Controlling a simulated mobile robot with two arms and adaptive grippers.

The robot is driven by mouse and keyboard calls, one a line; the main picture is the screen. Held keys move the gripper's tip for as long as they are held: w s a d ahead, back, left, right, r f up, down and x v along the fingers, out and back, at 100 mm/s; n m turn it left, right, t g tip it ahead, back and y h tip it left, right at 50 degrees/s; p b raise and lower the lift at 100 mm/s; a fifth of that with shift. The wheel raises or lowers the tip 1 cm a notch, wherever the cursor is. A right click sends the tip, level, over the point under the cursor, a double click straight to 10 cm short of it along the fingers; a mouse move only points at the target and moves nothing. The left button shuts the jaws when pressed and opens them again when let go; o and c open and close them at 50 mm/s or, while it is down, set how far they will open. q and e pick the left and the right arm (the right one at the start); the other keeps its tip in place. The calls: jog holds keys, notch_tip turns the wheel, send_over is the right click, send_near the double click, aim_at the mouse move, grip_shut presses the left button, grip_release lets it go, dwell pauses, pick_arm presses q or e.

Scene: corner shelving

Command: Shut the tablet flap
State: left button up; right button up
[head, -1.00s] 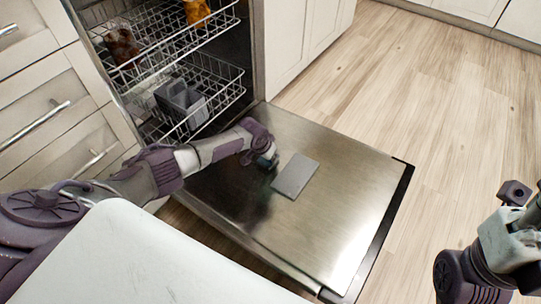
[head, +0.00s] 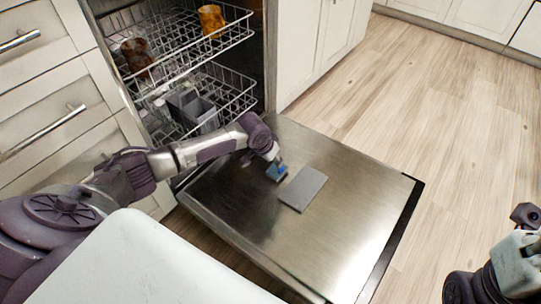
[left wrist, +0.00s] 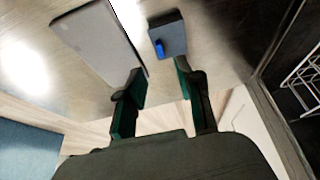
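The tablet flap (head: 303,188) is a flat grey rectangular plate on the lowered dishwasher door (head: 345,225). Beside it is the small grey tablet compartment (left wrist: 174,36), uncovered, with a blue tablet (head: 276,173) showing in it. In the left wrist view the flap (left wrist: 98,40) lies to the left of the compartment, clear of its opening. My left gripper (left wrist: 157,80) is open and empty, its two fingers apart near the compartment. In the head view its tips (head: 279,161) are close to the compartment; contact cannot be told. My right arm shows at the lower right, without visible fingers.
The open dishwasher has two wire racks (head: 225,92), holding brown cups (head: 137,56) and a grey cutlery basket (head: 192,108). Drawers with bar handles (head: 45,130) stand to the left. The wooden floor (head: 460,130) to the right is clear.

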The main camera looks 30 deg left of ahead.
pick_arm(q)
jog(key=shift+v, duration=1.65)
